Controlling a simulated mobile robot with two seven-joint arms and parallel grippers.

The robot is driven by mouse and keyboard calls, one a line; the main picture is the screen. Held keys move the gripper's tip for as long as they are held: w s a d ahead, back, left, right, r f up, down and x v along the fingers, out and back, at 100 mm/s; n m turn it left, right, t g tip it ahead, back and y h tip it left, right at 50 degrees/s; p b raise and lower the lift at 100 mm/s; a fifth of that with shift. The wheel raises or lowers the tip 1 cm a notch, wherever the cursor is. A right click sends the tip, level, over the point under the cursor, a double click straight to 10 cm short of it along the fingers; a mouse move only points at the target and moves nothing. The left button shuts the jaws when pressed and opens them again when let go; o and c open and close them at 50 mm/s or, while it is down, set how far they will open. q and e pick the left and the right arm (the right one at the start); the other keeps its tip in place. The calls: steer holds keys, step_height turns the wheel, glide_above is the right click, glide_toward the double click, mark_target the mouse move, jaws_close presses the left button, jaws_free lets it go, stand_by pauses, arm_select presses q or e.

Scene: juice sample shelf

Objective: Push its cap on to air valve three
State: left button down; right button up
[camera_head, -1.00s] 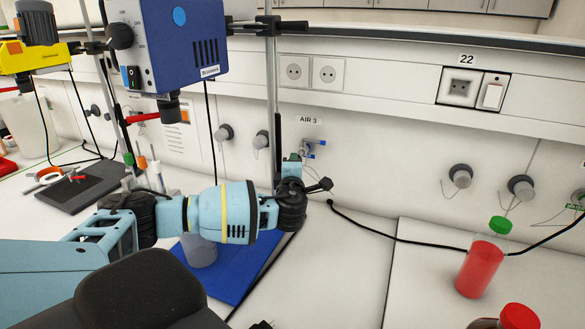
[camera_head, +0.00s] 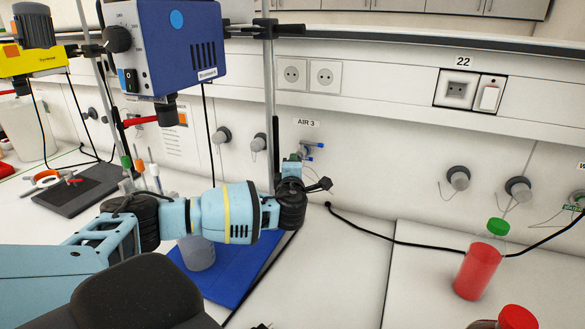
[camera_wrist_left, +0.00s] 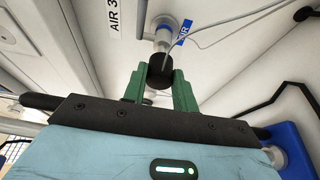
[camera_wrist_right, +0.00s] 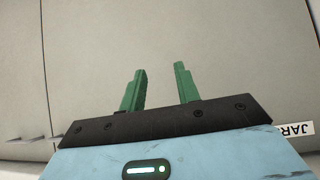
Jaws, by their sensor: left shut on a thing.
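In the left wrist view the green fingers are shut on a black cap (camera_wrist_left: 160,68), in line with the valve's outlet. Whether the cap is seated cannot be told. My right gripper (camera_wrist_right: 160,88) is open and empty, seen only in its wrist view.
Other valves with grey caps, such as one (camera_head: 258,143) to the left and one (camera_head: 458,178) to the right, line the wall. A metal stand rod (camera_head: 271,100) rises close to my left gripper. A red bottle (camera_head: 478,270) with a green cap stands at right.

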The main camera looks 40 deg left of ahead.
arm_select(q)
steer(key=shift+w+a, duration=0.2)
steer(key=shift+w, duration=0.35)
steer(key=shift+w+a, duration=0.15)
steer(key=shift+w, duration=0.4)
stand_by(0.8)
steer(key=shift+r, duration=0.2)
steer(key=c, duration=1.4)
jaws_free()
steer(key=shift+w, duration=0.1)
steer(key=o, duration=0.4)
steer(key=shift+w+f, duration=0.15)
steer(key=shift+f, duration=0.05)
steer(key=shift+c, duration=0.2)
steer(key=v, duration=0.8)
steer(key=shift+a, duration=0.1)
